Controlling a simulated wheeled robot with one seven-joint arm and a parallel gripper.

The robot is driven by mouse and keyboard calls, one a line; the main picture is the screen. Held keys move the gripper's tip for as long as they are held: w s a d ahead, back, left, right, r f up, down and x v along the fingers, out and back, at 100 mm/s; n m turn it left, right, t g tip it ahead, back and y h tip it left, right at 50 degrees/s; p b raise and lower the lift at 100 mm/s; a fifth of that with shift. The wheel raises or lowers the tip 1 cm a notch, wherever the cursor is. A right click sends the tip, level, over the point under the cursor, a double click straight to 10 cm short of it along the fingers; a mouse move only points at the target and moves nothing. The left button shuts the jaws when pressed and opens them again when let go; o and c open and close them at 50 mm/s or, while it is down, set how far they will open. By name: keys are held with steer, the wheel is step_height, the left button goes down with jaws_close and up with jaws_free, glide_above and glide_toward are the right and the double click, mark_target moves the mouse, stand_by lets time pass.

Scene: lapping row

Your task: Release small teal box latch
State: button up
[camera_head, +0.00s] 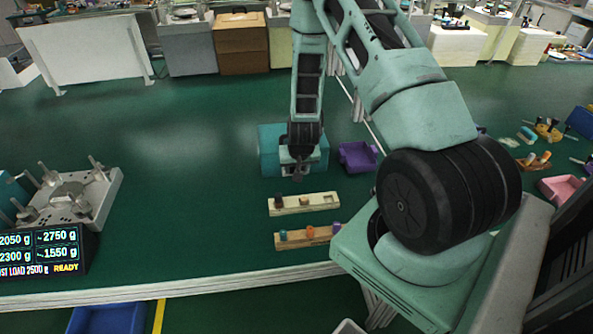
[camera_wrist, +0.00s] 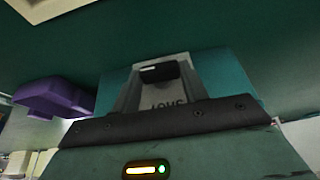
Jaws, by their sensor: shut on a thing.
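The small teal box (camera_head: 268,152) stands on the green table, with my arm reaching down in front of it. My gripper (camera_head: 295,172) is at the box's near face and hides the middle of it. In the wrist view the teal box (camera_wrist: 228,85) fills the space behind my gripper (camera_wrist: 158,75). A dark block, apparently the latch (camera_wrist: 158,71), shows at the gripper's end against a grey plate on the box. My gripper is shut on it; the exact contact and the latch's position are hard to see.
A purple bin (camera_head: 357,156) stands close right of the box; it also shows in the wrist view (camera_wrist: 50,97). Two trays, one cream (camera_head: 320,203) and one tan (camera_head: 292,241), lie nearer. A metal fixture (camera_head: 75,198) and display (camera_head: 45,252) are left. Table left of the box is clear.

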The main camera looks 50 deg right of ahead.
steer(key=o, duration=1)
steer(key=shift+r, duration=0.1)
steer(key=v, duration=1.7)
steer(key=shift+r, duration=0.15)
